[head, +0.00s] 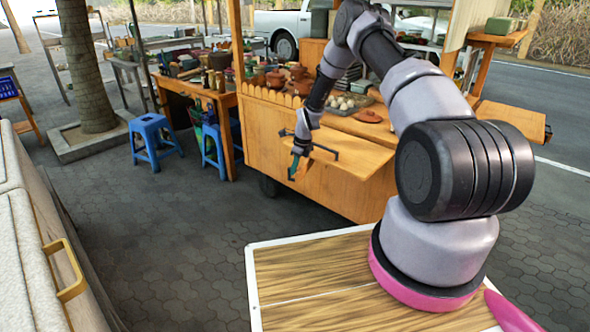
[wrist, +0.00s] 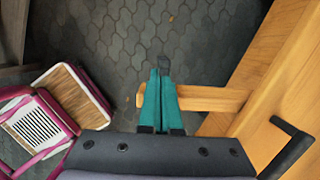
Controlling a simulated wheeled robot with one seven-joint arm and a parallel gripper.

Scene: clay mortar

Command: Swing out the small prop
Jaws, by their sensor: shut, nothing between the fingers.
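The small prop (wrist: 215,98) is a short orange wooden bar with a rounded end. In the wrist view it juts left from the orange cart (wrist: 290,60), out over the pavement. My gripper (wrist: 164,72) has teal fingers, shut together and empty. They cross in front of the prop near its free end in the wrist view; I cannot tell whether they touch it. In the head view my gripper (head: 294,170) points down beside the cart's shelf flap (head: 345,150).
A black handle (wrist: 291,146) stands close to the right of my gripper. Clay pots (head: 275,79) and a tray of pale round things (head: 345,103) sit on the cart. Blue stools (head: 152,135) stand to the left. The pavement (head: 180,230) in front is clear.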

